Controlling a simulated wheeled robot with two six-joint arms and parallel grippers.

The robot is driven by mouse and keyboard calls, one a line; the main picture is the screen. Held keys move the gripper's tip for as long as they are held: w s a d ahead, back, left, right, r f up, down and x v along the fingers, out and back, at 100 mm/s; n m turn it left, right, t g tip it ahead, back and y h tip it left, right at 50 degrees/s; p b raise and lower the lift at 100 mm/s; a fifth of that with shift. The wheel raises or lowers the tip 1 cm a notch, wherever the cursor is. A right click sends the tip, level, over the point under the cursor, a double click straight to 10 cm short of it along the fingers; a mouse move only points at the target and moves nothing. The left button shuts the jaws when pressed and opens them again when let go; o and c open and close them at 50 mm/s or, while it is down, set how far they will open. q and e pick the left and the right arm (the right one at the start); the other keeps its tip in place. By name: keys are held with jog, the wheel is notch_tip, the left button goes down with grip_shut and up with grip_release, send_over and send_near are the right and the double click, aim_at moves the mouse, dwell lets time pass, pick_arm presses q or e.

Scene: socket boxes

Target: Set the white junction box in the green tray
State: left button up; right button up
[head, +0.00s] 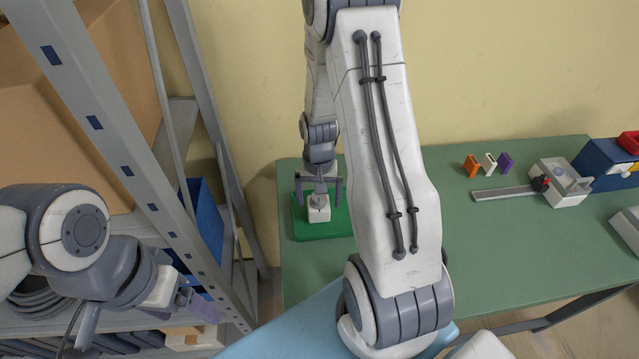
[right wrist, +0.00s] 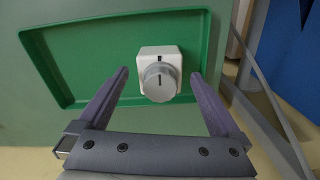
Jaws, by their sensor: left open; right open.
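The white junction box (head: 318,210) with a round grey knob is in the green tray (head: 305,227) on the table's left end. In the right wrist view the box (right wrist: 172,53) is inside the green tray (right wrist: 75,62), near one end. My right gripper (head: 319,190) is open, its two fingers on either side of the box with gaps between (right wrist: 160,80). My left gripper (head: 135,310) is open and empty at the lower left, by the grey shelving, far from the box. The arm hides part of the tray's right side.
On the green table (head: 460,230) stand orange (head: 471,166), white (head: 489,164) and purple (head: 506,162) pieces. A grey bar (head: 505,193), a white-grey device (head: 562,185) and a blue box (head: 603,163) lie further right. Grey shelving (head: 130,180) stands at the left.

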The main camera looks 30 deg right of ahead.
notch_tip(320, 180, up, 11)
jog(key=s+a+r+n, duration=0.3)
jog(key=a+n, duration=0.1)
jog(key=a, duration=0.5)
jog(key=s+a+r+n, duration=0.2)
jog(key=s+a+n, duration=0.1)
jog(key=a, duration=0.5)
jog(key=s+a+r+n, duration=0.1)
jog(key=s+a+n, duration=0.2)
jog(key=s, duration=0.3)
jog(key=s+a+r+n+y, duration=0.1)
jog(key=s+a+n, duration=0.3)
jog(key=s, duration=0.2)
jog(key=shift+s+n+b, duration=0.25)
jog(key=shift+n+b, duration=0.05)
